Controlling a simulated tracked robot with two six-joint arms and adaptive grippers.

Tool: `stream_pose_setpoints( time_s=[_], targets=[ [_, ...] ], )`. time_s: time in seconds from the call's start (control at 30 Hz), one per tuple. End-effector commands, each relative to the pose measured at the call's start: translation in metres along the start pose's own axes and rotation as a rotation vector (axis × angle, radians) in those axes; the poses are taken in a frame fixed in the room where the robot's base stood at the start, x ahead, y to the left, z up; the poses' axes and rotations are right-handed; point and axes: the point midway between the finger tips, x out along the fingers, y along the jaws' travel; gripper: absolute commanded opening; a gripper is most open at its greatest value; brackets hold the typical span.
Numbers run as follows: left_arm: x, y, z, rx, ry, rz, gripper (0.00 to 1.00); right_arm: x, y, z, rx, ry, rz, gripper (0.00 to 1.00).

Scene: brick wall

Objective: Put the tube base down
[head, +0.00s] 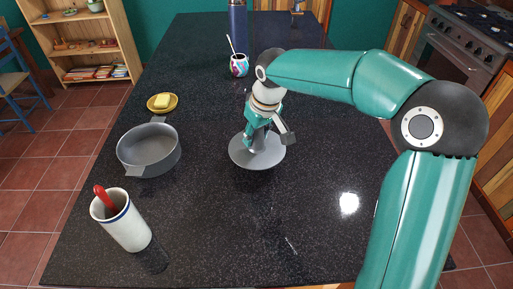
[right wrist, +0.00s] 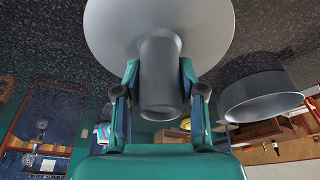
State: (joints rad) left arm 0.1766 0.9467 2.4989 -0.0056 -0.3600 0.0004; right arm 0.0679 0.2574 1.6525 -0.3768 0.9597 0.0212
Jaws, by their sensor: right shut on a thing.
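The tube base is a grey round disc (head: 240,153) with a short tube standing from its middle. My right gripper (head: 265,138) is above the disc and shut on the tube. In the right wrist view the tube (right wrist: 160,75) sits between the two fingers (right wrist: 160,88), with the disc spreading out beyond it. The disc looks roughly level over the middle of the dark counter. I cannot tell whether it touches the surface or hangs just above it. In the head view the gripper hides most of the tube. My left gripper is not in view.
A grey round pan (head: 135,150) is left of the disc on the counter (head: 230,230). A white cup (head: 125,228) with a red-handled tool stands front left. A yellow dish (head: 170,107), a patterned mug (head: 239,71) and a blue bottle (head: 237,25) are farther back. The front middle is clear.

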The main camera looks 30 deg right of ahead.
Motion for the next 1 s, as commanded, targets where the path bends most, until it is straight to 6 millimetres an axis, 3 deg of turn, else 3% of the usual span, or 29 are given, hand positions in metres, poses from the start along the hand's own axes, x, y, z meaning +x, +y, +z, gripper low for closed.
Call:
stream_pose_setpoints(
  time_s=[0.5, 0.83, 0.87, 1.0],
  targets=[
    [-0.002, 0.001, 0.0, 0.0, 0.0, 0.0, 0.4, 0.051, 0.001, 0.014, 0.001, -0.001, 0.0, 0.02],
    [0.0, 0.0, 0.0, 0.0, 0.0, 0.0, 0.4, 0.054, 0.001, 0.015, 0.002, 0.001, 0.0, 0.02],
    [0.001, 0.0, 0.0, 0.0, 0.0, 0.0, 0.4, 0.055, 0.001, 0.015, 0.002, 0.001, 0.0, 0.41],
    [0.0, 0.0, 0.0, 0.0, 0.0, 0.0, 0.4, 0.054, 0.001, 0.015, 0.002, 0.0, 0.0, 0.64]
  ],
)
